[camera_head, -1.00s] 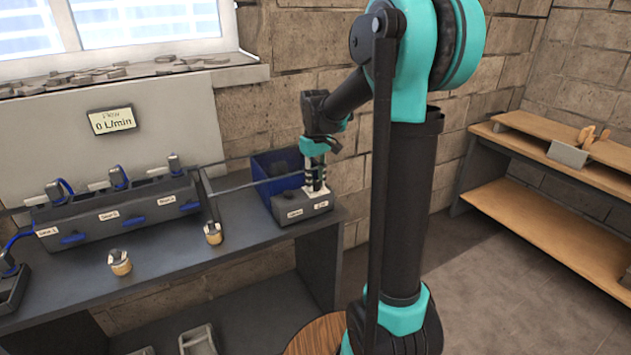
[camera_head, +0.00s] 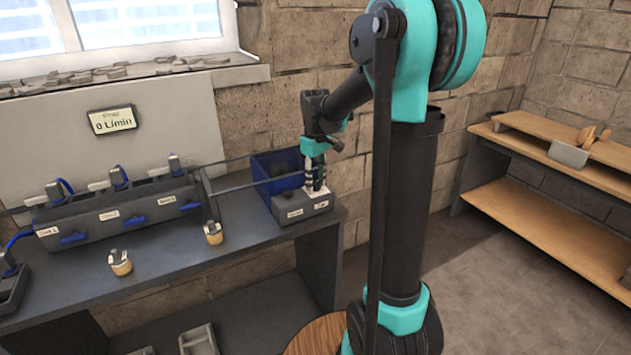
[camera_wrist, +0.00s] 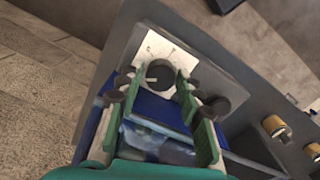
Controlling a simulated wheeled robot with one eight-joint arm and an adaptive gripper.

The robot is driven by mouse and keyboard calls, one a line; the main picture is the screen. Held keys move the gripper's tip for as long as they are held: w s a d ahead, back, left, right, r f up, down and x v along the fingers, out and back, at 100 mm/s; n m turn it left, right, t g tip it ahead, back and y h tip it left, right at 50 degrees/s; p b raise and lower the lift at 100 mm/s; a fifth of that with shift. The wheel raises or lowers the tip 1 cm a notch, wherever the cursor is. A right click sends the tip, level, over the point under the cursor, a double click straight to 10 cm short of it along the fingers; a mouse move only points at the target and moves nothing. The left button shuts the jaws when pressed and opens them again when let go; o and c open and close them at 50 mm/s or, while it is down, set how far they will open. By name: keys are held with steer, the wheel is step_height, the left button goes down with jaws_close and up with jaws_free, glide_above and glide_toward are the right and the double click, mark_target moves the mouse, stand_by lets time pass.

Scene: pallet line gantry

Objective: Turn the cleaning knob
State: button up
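A dark round knob with a white pointer mark (camera_wrist: 158,75) sits on a white plate (camera_wrist: 175,53) in the wrist view. The plate is on top of a grey control box (camera_head: 304,209) at the right end of the bench in the head view. My gripper (camera_wrist: 156,84) is open, with its green-backed fingers on either side of the knob. Gaps show between the knob and the fingers, and I cannot tell whether either touches it. In the head view my gripper (camera_head: 317,178) points down onto the box and hides the knob. The box's small labels are too blurred to read surely.
A blue bin (camera_head: 266,170) stands right behind the box. Left on the bench (camera_head: 170,245) are a blue-handled valve manifold (camera_head: 120,215) and two small knobbed fittings. A display (camera_head: 112,121) reads 0 L/min. A wooden shelf (camera_head: 545,195) stands at right.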

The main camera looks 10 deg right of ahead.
mark_target(315, 182)
step_height(315, 182, up, 12)
stand_by(0.8)
